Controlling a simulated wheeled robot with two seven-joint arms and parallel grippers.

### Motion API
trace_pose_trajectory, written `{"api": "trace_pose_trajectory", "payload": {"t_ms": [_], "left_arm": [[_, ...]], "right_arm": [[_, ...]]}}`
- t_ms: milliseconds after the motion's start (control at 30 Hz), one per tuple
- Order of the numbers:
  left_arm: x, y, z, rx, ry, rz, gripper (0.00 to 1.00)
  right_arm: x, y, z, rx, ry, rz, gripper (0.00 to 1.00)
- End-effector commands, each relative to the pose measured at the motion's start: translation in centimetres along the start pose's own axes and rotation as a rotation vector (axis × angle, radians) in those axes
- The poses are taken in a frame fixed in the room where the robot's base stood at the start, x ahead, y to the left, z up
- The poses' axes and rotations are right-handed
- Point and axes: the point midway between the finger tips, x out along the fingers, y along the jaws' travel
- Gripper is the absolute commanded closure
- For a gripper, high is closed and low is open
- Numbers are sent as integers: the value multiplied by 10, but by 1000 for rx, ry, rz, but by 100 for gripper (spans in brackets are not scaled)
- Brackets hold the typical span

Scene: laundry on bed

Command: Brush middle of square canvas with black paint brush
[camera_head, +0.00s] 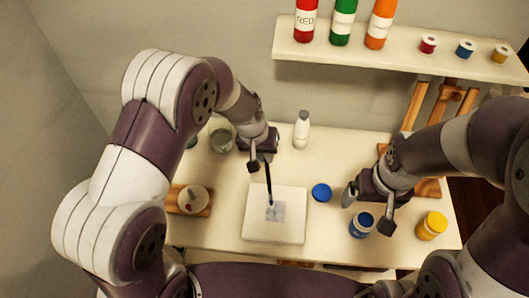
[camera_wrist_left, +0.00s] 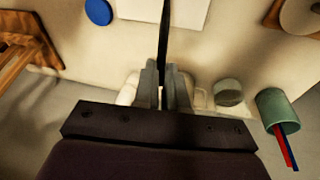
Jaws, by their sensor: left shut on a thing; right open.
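The square canvas (camera_head: 289,229) lies flat on the table, with a grey-blue patch near its middle. My left gripper (camera_head: 258,160) is shut on the black paint brush (camera_head: 268,182). The brush points down, and its tip is at the patch on the canvas; I cannot tell whether it touches. In the left wrist view the brush (camera_wrist_left: 164,40) stands between the fingers of my left gripper (camera_wrist_left: 165,80), and part of the canvas (camera_wrist_left: 190,12) shows at the top edge. My right gripper (camera_head: 371,208) is open and empty above the table, close to the open blue paint jar (camera_head: 360,226).
A blue lid (camera_head: 321,192) lies right of the canvas. A yellow jar (camera_head: 432,226) stands at the right. A white bottle (camera_head: 302,129) and a glass (camera_head: 221,136) stand behind, and a round dish (camera_head: 193,199) sits left.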

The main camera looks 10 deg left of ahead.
Motion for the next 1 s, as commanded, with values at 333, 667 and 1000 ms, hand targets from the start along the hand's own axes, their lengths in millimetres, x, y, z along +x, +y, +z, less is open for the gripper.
{"api": "trace_pose_trajectory", "payload": {"t_ms": [333, 667, 1000], "left_arm": [[2, -2, -3, -1, -12, -1, 100], [-15, 2, -6, 0, -10, -1, 100], [-62, 10, -14, 0, -9, -1, 100]], "right_arm": [[-1, 0, 0, 0, 0, 0, 5], [-16, 0, -2, 0, 0, 0, 5], [-55, 0, -7, 0, 0, 0, 5]]}}
